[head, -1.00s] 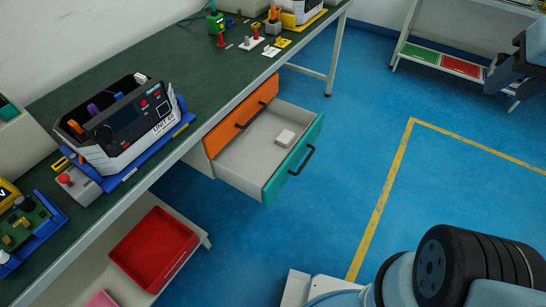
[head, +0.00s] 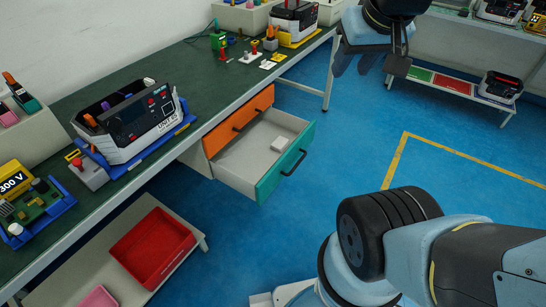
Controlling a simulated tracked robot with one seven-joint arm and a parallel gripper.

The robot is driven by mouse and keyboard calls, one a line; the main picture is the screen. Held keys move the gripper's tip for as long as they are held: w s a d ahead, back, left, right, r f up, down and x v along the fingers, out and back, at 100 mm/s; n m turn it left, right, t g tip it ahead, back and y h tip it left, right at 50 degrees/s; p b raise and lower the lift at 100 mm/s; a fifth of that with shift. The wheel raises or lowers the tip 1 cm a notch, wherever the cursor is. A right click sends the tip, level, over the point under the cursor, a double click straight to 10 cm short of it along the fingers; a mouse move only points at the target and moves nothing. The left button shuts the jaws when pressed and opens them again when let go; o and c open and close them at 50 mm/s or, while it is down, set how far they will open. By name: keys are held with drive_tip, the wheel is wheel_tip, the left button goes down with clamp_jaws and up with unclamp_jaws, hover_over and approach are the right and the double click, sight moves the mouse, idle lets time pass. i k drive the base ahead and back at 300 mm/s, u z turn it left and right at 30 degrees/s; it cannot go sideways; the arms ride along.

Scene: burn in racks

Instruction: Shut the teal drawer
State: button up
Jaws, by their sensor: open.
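The teal drawer (head: 285,165) is pulled out from under the green-topped bench, with its teal front and dark handle (head: 293,163) facing right. A small white box (head: 279,145) lies inside it near the front. An orange drawer front (head: 238,121) with a dark handle sits behind it, at the bench side. My gripper (head: 356,62) is at the top of the head view, up and to the right of the drawer and apart from it. Its fingers are open, and I see nothing between them.
The bench (head: 160,70) carries a unit (head: 135,120) and a yellow meter (head: 14,180). A red bin (head: 152,248) stands on the lower shelf at left. Blue floor (head: 340,150) is clear in front of the drawer. A low shelf with green and red trays (head: 450,87) stands at the back right.

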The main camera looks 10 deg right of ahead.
sight(247, 164)
drive_tip(key=u, duration=0.1)
drive_tip(key=i, duration=1)
drive_tip(key=z, duration=0.1)
